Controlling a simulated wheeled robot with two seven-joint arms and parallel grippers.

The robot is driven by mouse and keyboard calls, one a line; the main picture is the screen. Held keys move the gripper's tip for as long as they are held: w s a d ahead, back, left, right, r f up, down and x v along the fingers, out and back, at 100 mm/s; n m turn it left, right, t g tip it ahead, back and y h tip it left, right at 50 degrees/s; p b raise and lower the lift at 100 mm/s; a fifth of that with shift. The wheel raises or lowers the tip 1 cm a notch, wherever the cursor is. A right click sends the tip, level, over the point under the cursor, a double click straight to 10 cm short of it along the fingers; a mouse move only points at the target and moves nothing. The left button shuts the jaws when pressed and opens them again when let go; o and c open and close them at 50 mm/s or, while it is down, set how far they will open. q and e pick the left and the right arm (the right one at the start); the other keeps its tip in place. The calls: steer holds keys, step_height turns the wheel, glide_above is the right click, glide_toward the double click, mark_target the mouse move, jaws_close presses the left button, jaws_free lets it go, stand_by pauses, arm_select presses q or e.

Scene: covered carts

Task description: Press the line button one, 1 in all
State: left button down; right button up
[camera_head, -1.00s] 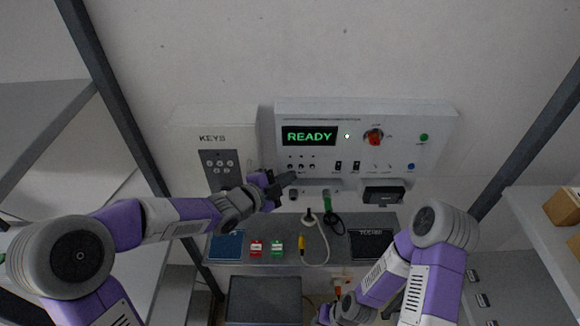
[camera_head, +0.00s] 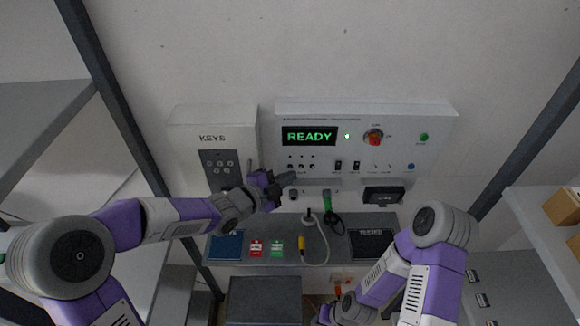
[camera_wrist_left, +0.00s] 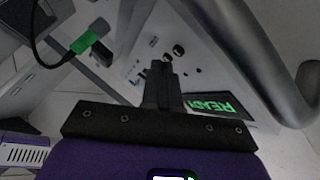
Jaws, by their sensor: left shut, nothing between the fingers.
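The white control panel (camera_head: 440,122) on the wall has a lit display (camera_head: 309,136) reading READY in green. Small black round buttons (camera_head: 302,166) sit in a row below the display; their labels are too small to read. My left gripper (camera_head: 291,177) is shut and empty, with its tips just below the leftmost of these buttons. In the left wrist view, the shut fingers (camera_wrist_left: 168,68) point at the panel near the buttons and beside the display. I cannot tell whether they touch. My right arm shows at lower right, but its fingers are not visible.
A red knob (camera_head: 374,137), a green button (camera_head: 424,137) and a blue button (camera_head: 411,167) are on the panel's right. A KEYS box (camera_head: 184,138) hangs left.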

arm_select(q)
steer(key=shift+w, duration=0.45)
steer(key=shift+w, duration=0.3)
stand_by(0.8)
steer(key=shift+s+b, duration=0.7)
steer(key=shift+s, duration=0.05)
